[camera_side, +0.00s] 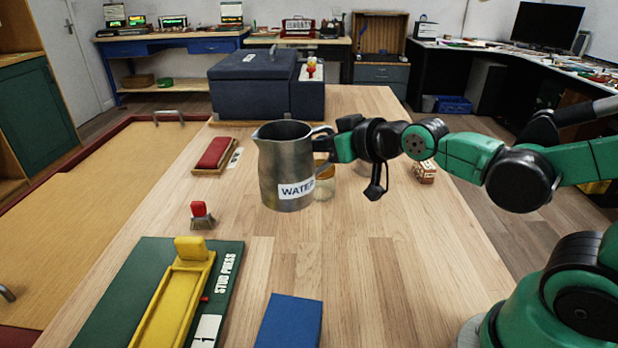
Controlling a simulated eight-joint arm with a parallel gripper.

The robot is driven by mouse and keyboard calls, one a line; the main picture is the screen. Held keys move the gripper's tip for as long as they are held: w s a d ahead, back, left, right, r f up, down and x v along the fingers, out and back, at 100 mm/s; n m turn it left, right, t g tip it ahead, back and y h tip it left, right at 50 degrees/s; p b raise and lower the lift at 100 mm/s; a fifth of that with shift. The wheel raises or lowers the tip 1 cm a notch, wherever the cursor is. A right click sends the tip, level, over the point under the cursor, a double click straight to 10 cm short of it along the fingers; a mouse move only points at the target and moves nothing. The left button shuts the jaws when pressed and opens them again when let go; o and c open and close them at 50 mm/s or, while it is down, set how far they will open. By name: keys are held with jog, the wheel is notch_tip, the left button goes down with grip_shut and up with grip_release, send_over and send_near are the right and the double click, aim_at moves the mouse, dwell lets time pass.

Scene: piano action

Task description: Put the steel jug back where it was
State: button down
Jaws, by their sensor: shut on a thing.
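The steel jug (283,165) is a grey metal pitcher with a white "WATER" label, its spout to the left and its handle to the right. It is upright in the middle of the side view. My gripper (328,146) is at the right of the jug, shut on its handle. The fingertips are partly hidden by the jug and handle. I cannot tell whether the jug's base touches the table (370,270) or is a little above it.
A glass jar (325,182) stands close behind the jug, partly hidden. A red block (214,153), a small red-topped brush (201,215), the green stud press board (120,290), a blue box (289,322) and a dark case (252,83) surround it. The table's front right is clear.

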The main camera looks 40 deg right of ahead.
jog(key=w+d+f+n+y, duration=0.2)
jog(key=d, duration=0.7)
jog(key=s+d+r+n+g+y, duration=0.3)
jog(key=d+r+n+y, duration=0.3)
jog(key=d, duration=0.5)
jog(key=shift+s+r+n+g+y, duration=0.3)
jog(key=shift+s+r+y, duration=0.15)
jog(key=shift+r+y, duration=0.25)
jog(key=shift+f, duration=0.15)
notch_tip(320, 180, down, 19)
jog(key=shift+f, duration=0.2)
jog(key=shift+f, duration=0.1)
jog(key=c, duration=0.8)
grip_release()
jog(key=shift+f, duration=0.1)
